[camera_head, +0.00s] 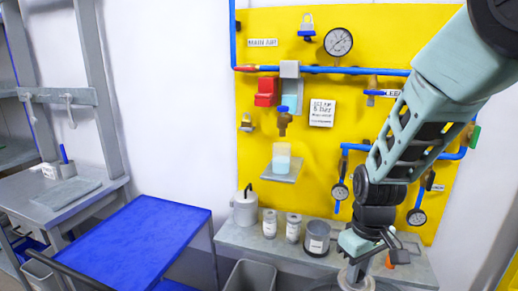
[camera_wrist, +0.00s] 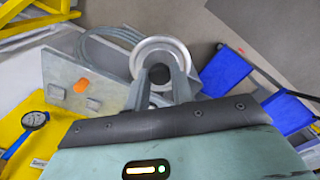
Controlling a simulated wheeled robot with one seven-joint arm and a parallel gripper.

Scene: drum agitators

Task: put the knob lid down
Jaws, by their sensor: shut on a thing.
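The knob lid (camera_wrist: 162,48) shows in the wrist view as a round, pale metal disc with a dark knob at its middle. My gripper (camera_wrist: 160,76) is shut on the knob, one finger on each side, and the fingers hide part of the lid. In the head view my gripper (camera_head: 357,268) is low at the right, in front of the grey shelf. The lid (camera_head: 356,283) shows there only in part, at the bottom edge of the picture. I cannot tell whether the lid touches anything beneath it.
The grey shelf (camera_head: 245,238) holds a white pot (camera_head: 246,207), two small cans and a dark grey container (camera_head: 316,238). A blue cart top (camera_head: 140,240) stands bare at the left. A grey bin (camera_head: 250,277) is below the shelf. Coiled hose (camera_wrist: 104,36) lies near the lid.

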